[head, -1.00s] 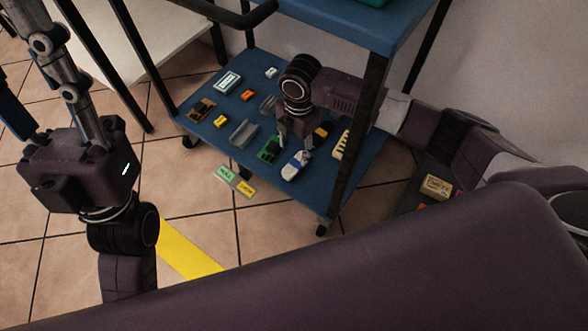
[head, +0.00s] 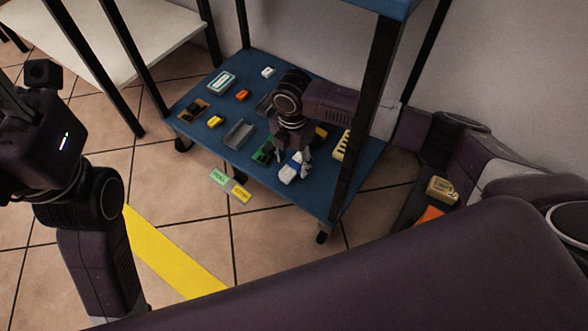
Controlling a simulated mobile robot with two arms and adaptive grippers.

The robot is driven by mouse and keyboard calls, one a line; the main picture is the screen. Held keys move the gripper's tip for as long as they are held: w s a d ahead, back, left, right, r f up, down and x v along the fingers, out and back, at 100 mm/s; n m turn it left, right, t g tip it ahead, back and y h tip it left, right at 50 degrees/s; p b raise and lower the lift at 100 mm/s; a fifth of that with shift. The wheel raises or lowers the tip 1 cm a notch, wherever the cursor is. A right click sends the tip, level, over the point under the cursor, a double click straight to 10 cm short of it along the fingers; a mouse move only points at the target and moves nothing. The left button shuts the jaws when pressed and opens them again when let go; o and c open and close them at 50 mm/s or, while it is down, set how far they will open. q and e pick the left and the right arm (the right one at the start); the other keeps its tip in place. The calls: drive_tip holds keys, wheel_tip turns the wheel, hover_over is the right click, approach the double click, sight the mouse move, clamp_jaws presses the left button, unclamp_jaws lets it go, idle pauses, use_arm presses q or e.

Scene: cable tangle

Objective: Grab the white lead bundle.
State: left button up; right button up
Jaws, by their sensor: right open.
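The white lead bundle (head: 289,173), pale with a blue band, lies near the front edge of the blue cart's lower shelf (head: 325,196). My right gripper (head: 294,160) is over it, pointing down, with its fingers open. The fingers cover part of the bundle's far end; I cannot tell whether they touch it. My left gripper (head: 22,105) is at the left edge of the picture, far from the cart. It is partly cut off, and its fingertips do not show clearly.
A green board (head: 263,153) lies just left of my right gripper. A grey tray (head: 239,134), a yellow block (head: 214,122), an orange block (head: 242,95) and a ribbed cream piece (head: 342,146) share the shelf. A black cart post (head: 362,120) stands close on the right.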

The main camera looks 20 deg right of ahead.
drive_tip(key=shift+f, duration=0.4)
drive_tip(key=shift+c, duration=0.3)
drive_tip(key=c, duration=1.2)
